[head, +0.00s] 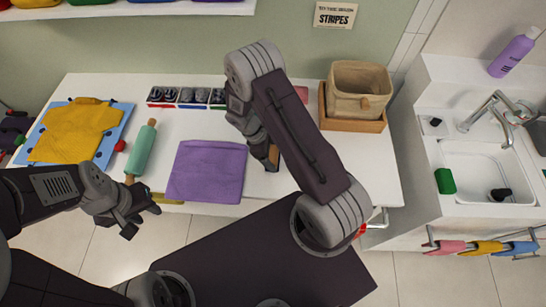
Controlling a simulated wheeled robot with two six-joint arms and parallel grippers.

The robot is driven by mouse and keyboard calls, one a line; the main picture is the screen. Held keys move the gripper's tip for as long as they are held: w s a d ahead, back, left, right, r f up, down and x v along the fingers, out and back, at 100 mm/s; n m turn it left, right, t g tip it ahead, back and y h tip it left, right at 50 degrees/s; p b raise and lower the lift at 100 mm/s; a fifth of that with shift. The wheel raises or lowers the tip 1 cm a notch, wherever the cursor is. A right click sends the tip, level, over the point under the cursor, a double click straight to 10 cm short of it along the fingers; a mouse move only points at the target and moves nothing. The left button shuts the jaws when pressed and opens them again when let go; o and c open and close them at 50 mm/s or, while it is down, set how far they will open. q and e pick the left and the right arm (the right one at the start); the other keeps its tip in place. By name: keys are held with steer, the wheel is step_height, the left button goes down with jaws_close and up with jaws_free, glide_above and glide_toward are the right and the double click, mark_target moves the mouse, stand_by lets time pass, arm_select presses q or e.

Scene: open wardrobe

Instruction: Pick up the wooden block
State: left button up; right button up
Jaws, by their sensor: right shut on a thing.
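The wooden block (273,157) is a small brown piece that shows at the fingers of my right gripper (268,162). That gripper is shut on it, just right of the purple cloth, over the white table. Most of the block is hidden by the gripper and the arm, and I cannot tell whether it is clear of the tabletop. My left gripper (143,220) is open and empty, in front of the table's near edge, below the rolling pin.
The white table (360,170) holds a purple folded cloth (207,172), a teal rolling pin (142,150), a yellow garment (75,130) on a blue board, small compartments (190,97) and a beige basket (360,88) in a wooden tray. A sink (480,165) stands at right.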

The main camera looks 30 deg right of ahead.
mark_target(277, 156)
steer(key=r, duration=0.3)
steer(key=shift+s, duration=0.25)
steer(key=s+r+b, duration=0.1)
steer(key=s+r, duration=0.5)
steer(key=s, duration=0.5)
steer(key=shift+d+r, duration=0.35)
steer(key=shift+d, duration=0.1)
steer(key=shift+s, duration=0.1)
